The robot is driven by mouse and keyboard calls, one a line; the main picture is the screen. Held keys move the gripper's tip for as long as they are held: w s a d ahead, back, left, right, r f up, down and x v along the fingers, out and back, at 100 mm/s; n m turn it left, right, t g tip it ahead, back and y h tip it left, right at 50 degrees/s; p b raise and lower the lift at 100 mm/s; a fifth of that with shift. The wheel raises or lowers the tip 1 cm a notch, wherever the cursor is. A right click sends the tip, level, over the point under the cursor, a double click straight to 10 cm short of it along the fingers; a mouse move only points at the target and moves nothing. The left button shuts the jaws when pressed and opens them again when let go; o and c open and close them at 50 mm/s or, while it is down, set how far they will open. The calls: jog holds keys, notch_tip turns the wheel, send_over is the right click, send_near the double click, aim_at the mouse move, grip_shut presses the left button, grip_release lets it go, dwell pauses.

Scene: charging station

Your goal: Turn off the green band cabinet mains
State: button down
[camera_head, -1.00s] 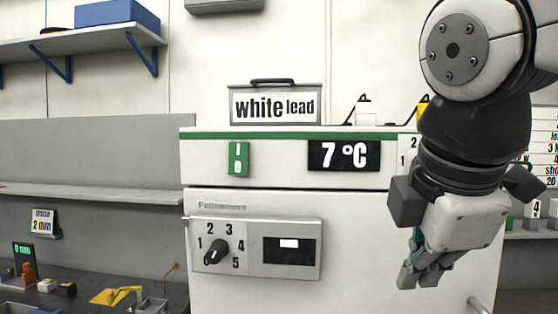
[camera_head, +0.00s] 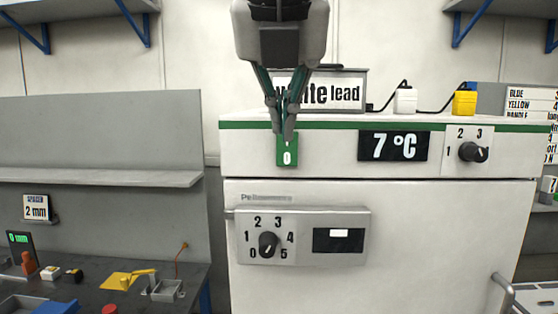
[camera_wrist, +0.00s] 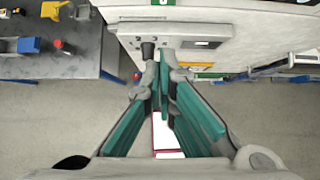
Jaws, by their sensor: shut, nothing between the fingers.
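The white cabinet (camera_head: 380,220) has a green band (camera_head: 330,125) along its upper front. Its green rocker switch (camera_head: 287,158) sits at the band's left end, with the lower "0" half showing. My gripper (camera_head: 283,128) is shut and empty, pointing down, with its fingertips in front of the switch's upper half and hiding it. I cannot tell whether they touch it. In the wrist view, my closed fingers (camera_wrist: 165,65) point toward the cabinet front, and a bit of green switch (camera_wrist: 163,2) shows at the top edge.
A 7 °C display (camera_head: 393,146) and a black knob (camera_head: 472,152) are to the right of the switch. Below is a panel with a 0-5 knob (camera_head: 268,244). A "white lead" box (camera_head: 340,92) stands on top, partly behind my gripper. A bench (camera_head: 150,275) with small parts is at left.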

aim_at(284, 163)
jog(key=shift+w+f, duration=0.1)
jog(key=x, duration=0.7)
jog(key=w+r+p+x, duration=0.1)
jog(key=x, duration=0.3)
jog(key=shift+w+d+f, duration=0.1)
jog(key=shift+w+f, duration=0.1)
jog(key=shift+w, duration=0.05)
jog(key=shift+w+f, duration=0.1)
jog(key=shift+w, duration=0.7)
jog(key=shift+w+f+t, duration=0.35)
jog(key=shift+w+t, duration=0.2)
jog(key=shift+t, duration=0.05)
jog(key=shift+s+r, duration=0.1)
jog(key=shift+r, duration=0.15)
